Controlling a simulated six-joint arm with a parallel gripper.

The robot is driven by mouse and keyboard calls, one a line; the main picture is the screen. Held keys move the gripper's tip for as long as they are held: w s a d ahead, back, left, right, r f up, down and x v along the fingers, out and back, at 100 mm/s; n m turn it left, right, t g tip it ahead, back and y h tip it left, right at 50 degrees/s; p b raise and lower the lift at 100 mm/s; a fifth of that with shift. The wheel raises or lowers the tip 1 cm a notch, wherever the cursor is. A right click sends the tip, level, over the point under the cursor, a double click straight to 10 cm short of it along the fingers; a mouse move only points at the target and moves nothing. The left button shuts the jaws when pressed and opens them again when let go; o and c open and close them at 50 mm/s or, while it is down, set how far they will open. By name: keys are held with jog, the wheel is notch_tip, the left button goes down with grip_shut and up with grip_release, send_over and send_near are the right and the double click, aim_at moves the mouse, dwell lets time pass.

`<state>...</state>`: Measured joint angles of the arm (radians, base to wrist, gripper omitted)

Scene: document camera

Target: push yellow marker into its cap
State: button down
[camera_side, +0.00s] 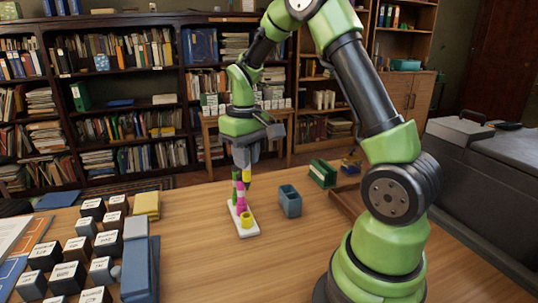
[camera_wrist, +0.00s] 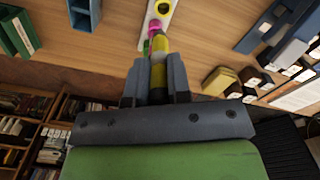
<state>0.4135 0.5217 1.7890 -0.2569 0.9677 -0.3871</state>
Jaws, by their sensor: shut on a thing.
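My gripper (camera_side: 246,160) points down over the table, shut on the yellow marker (camera_side: 247,174). In the wrist view the yellow marker (camera_wrist: 159,50) stands out between the two fingers of my gripper (camera_wrist: 157,70). A narrow white holder (camera_side: 247,234) lies on the table below. The open yellow cap (camera_side: 246,219) stands at its near end and also shows in the wrist view (camera_wrist: 162,8). The held marker is above the holder and apart from the yellow cap. Pink pieces (camera_side: 241,201) and a green piece (camera_side: 235,176) stand behind the yellow cap, partly overlapping.
A blue-grey open box (camera_side: 290,201) stands right of the holder. A green box (camera_side: 322,173) is farther right. Labelled dark blocks (camera_side: 75,250), a yellow stack (camera_side: 146,205) and a blue-grey case (camera_side: 141,268) fill the left. Bare table lies in front of the holder.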

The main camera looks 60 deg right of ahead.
aim_at(245, 185)
jog(key=shift+w+a, duration=0.15)
jog(key=shift+a, duration=0.15)
jog(key=shift+f, duration=2.9)
jog(key=shift+f, duration=2)
jog(key=c, duration=1)
grip_release()
